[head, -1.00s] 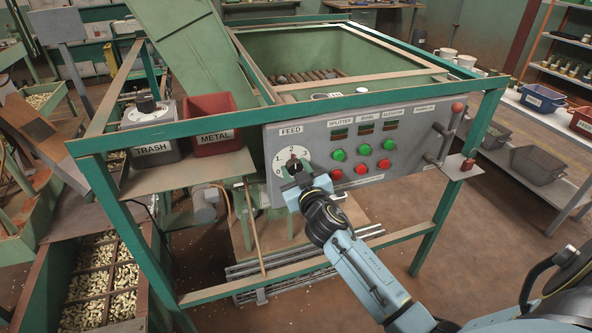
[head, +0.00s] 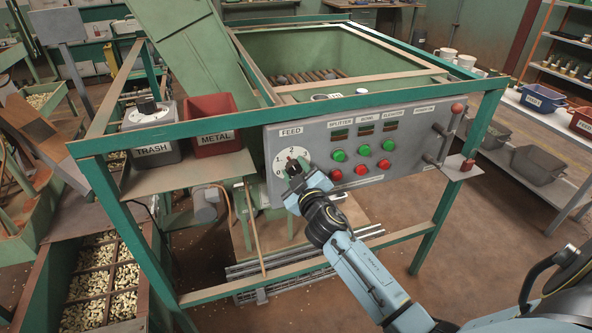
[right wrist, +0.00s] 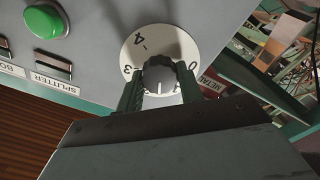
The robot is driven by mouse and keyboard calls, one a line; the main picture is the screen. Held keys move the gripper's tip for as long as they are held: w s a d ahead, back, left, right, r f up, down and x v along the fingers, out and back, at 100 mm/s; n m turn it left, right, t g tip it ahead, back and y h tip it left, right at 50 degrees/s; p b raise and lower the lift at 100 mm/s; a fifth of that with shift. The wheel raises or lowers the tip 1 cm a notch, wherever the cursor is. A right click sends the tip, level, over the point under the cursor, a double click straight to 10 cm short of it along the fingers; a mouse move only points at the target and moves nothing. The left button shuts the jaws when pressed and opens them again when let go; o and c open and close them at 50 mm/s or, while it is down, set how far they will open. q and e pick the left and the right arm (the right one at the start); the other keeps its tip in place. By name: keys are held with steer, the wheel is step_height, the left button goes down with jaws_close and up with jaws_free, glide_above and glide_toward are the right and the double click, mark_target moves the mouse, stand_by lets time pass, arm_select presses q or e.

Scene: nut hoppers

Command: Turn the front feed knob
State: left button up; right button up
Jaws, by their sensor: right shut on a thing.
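The feed knob (right wrist: 160,76) is a small grey ribbed knob with a pale mark, in the middle of a round white numbered dial (right wrist: 142,45) in the right wrist view. In the head view, the dial (head: 280,157) sits under the FEED label at the left of the grey control panel (head: 318,142). My right gripper (head: 291,168) reaches the knob from the front. It is shut on the knob, with one finger at each side in the right wrist view (right wrist: 160,88). In the head view, the gripper hides most of the knob. My left gripper is not in view.
Green buttons (head: 363,149) and red buttons (head: 361,170) lie right of the dial on the panel. The green frame rail (head: 270,118) runs above the panel.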

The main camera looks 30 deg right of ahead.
steer(key=n, duration=0.6)
steer(key=shift+n+p, duration=0.3)
steer(key=shift+n, duration=0.1)
stand_by(0.4)
steer(key=o, duration=1)
steer(key=shift+s, duration=0.1)
steer(key=v, duration=1.3)
steer(key=shift+b, duration=0.3)
steer(key=shift+s+f, duration=0.1)
